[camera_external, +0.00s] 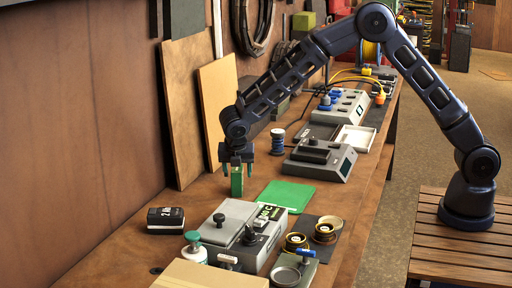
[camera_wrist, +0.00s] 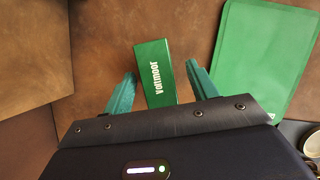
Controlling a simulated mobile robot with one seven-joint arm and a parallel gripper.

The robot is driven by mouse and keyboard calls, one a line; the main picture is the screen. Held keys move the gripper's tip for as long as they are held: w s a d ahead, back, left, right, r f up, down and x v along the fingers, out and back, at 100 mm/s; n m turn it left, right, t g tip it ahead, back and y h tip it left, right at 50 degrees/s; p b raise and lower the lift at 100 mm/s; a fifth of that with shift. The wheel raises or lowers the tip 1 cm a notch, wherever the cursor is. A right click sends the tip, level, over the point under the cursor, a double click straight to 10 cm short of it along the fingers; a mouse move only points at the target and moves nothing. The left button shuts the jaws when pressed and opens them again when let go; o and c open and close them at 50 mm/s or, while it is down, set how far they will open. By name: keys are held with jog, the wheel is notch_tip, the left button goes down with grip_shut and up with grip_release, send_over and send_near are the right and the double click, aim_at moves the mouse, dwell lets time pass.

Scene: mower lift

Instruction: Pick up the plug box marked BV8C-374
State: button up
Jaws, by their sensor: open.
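A small green box (camera_external: 237,183) stands upright on the workbench below my gripper (camera_external: 237,165). In the wrist view, the green box (camera_wrist: 155,73) shows white lettering that reads "Vormoor". The marking BV8C-374 is not readable on any face I see. My gripper (camera_wrist: 158,82) is open, with one teal finger on each side of the green box. Gaps show between the fingers and the box in the wrist view. The near end of the box is hidden behind the gripper body.
A green mat (camera_external: 286,196) lies right of the box. A black box marked "2 Ah" (camera_external: 165,219) and a grey device (camera_external: 240,230) stand nearer the camera. Boards (camera_external: 218,108) lean on the wall behind. A grey unit with a screen (camera_external: 320,160) stands beyond the mat.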

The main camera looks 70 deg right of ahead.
jog(key=x, duration=0.4)
jog(key=shift+w, duration=0.1)
jog(key=c, duration=1.2)
jog(key=shift+o, duration=0.2)
